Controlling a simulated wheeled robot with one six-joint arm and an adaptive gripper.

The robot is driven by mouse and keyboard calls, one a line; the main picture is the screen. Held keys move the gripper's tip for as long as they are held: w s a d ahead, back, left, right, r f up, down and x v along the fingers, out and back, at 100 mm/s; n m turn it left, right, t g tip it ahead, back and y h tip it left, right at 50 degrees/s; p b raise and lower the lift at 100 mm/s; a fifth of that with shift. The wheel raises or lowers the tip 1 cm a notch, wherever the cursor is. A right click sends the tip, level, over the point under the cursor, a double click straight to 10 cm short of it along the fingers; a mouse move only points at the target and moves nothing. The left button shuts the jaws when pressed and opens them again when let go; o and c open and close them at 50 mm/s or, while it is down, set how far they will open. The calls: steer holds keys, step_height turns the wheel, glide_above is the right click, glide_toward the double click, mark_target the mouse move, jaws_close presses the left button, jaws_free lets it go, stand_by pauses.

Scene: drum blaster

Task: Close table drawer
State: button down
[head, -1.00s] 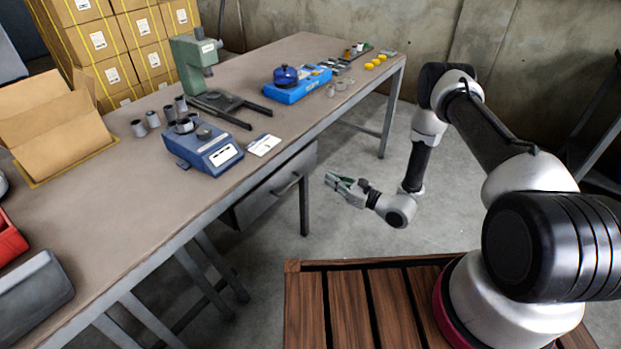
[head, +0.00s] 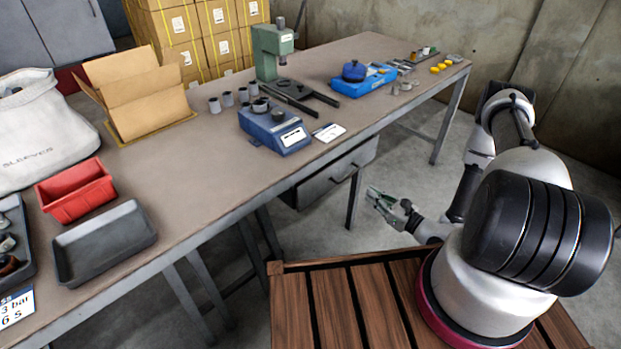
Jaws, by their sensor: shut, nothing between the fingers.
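The table drawer (head: 336,178) is a grey metal box with a bar handle on its front. It hangs under the front edge of the long brown table (head: 185,190), and its front stands out a little past that edge. How far it is pulled out is hard to tell from here. My gripper (head: 376,197) is to the right of the drawer and lower, past the table leg, in front of the table. Its fingers look shut and empty, and it appears apart from the drawer and handle.
On the table stand a blue scale (head: 275,127), a green press (head: 273,50), a blue device (head: 364,78), an open cardboard box (head: 140,95), a red bin (head: 75,190) and a grey tray (head: 105,240). A table leg (head: 354,200) stands beside the drawer.

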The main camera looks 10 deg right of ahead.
steer(key=a, duration=0.1)
steer(key=n, duration=0.1)
glide_toward(332, 170)
steer(key=shift+y, duration=0.3)
steer(key=x, duration=0.7)
steer(key=shift+a+f, duration=0.1)
steer(key=shift+a, duration=0.05)
steer(key=shift+x, duration=1.1)
steer(key=shift+w, duration=0.1)
